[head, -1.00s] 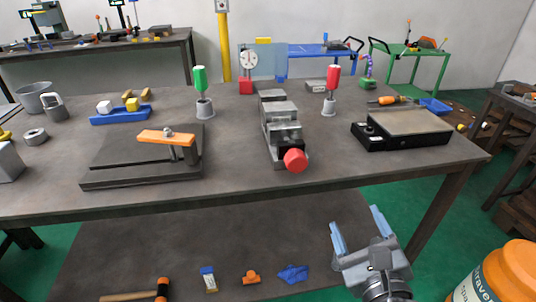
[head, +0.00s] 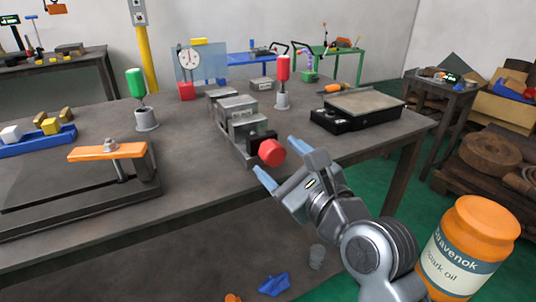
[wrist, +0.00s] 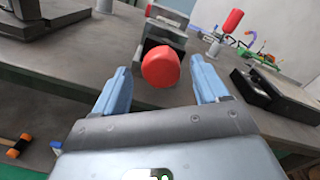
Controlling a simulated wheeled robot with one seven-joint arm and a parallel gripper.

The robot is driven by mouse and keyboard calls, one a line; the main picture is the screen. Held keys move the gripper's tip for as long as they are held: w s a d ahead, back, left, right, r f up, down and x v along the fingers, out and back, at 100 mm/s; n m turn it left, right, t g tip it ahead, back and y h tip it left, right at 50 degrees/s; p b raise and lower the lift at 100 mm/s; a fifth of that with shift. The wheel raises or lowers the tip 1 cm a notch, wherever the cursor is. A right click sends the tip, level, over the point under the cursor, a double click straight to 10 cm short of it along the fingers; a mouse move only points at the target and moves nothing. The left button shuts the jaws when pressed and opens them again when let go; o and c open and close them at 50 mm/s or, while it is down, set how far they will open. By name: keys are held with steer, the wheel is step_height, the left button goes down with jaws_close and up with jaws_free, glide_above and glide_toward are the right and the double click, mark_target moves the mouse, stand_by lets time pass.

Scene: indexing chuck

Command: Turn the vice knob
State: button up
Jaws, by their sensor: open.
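The vice (head: 236,128) is a grey metal block assembly near the front edge of the workbench. Its red knob (head: 271,152) faces the front. My gripper (head: 277,160) is open, its two blue fingers pointing at the knob. In the wrist view the knob (wrist: 161,67) shows between and just beyond the fingertips of my gripper (wrist: 160,82), with a gap on each side. The fingers do not appear to touch it. In the wrist view the knob covers part of the vice body (wrist: 162,30).
An orange-handled clamp plate (head: 107,151) lies left of the vice. A black-based plate (head: 357,112) lies right. Green-topped (head: 136,83) and red-topped (head: 283,68) tools stand in grey cups behind. An orange-lidded bottle (head: 465,250) is close at lower right.

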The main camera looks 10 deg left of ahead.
mark_target(277, 156)
steer(key=shift+x, duration=1.7)
steer(key=c, duration=1)
